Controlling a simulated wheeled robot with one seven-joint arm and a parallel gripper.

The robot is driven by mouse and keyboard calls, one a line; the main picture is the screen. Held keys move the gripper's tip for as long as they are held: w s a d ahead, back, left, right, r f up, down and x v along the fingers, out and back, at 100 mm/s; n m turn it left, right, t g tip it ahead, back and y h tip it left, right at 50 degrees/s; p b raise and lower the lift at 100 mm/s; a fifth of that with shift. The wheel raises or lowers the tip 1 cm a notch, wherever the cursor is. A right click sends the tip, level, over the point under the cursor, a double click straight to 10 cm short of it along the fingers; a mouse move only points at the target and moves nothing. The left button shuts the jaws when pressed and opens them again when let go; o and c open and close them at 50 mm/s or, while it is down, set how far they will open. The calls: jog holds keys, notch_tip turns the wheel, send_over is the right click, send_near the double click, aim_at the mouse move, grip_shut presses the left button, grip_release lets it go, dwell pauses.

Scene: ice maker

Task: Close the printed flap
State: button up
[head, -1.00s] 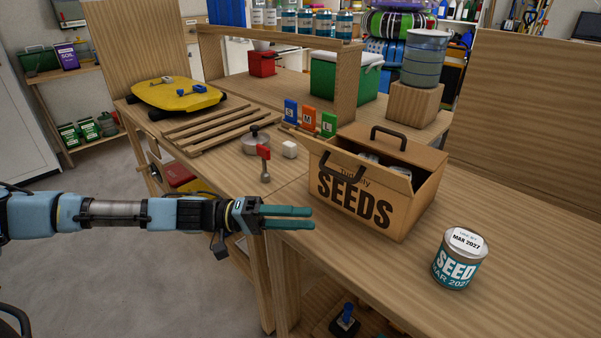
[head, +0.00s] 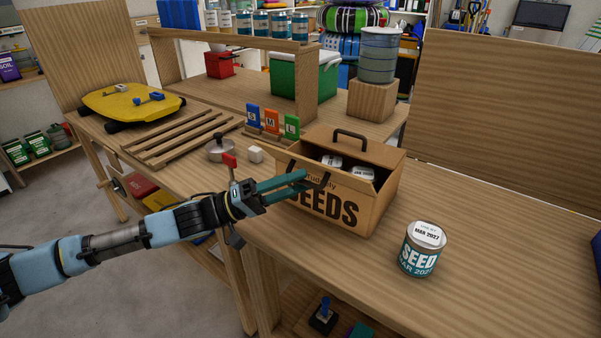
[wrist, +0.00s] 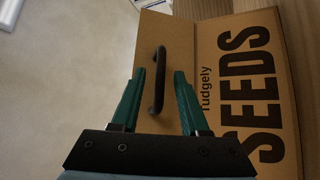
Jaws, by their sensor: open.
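The brown box (head: 385,205) printed "SEEDS" stands on the wooden bench with its top open; lids of cans (head: 362,172) show inside. My gripper (head: 307,182) is open at the front left of the box. In the wrist view its teal fingers (wrist: 160,75) lie on either side of the near flap's handle. Whether they touch it I cannot tell.
A seed can (head: 421,250) stands on the bench to the right of the box. A red-topped lever (head: 229,165), a white block (head: 255,154) and coloured S, M, L cards (head: 271,122) are to the left. The bench's right side is mostly clear.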

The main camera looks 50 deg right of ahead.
jog(key=shift+s+d+r, duration=0.15)
jog(key=shift+s+d, duration=0.25)
jog(key=shift+s, duration=0.05)
grip_shut()
dwell(1.2)
